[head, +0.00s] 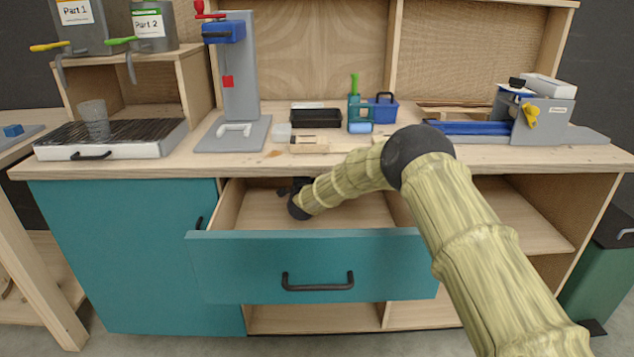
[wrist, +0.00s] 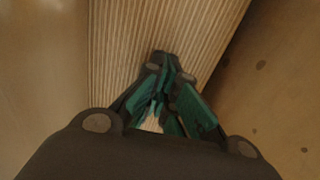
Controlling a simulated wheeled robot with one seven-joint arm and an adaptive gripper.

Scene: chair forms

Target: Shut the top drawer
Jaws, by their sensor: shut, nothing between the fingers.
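The top drawer (head: 315,266) has a teal front with a black bar handle (head: 318,281) and stands pulled out from the workbench. Its wooden inside (head: 345,215) is visible and looks empty apart from my arm's end. My arm reaches over the drawer front from the right. My gripper (head: 284,188) is at the back left of the drawer opening, just below the worktop, and is small and dark there. In the wrist view the gripper's fingers (wrist: 165,70) are together with nothing between them, close to a pale striped wooden surface (wrist: 130,30). Whether they touch it I cannot tell.
The worktop (head: 340,160) overhangs the drawer. On it stand a grey press (head: 240,80), a black tray (head: 316,118), a blue container (head: 383,110) and a blue-and-grey fixture (head: 540,120). A teal cabinet door (head: 120,250) is left of the drawer. An open shelf (head: 525,215) is at right.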

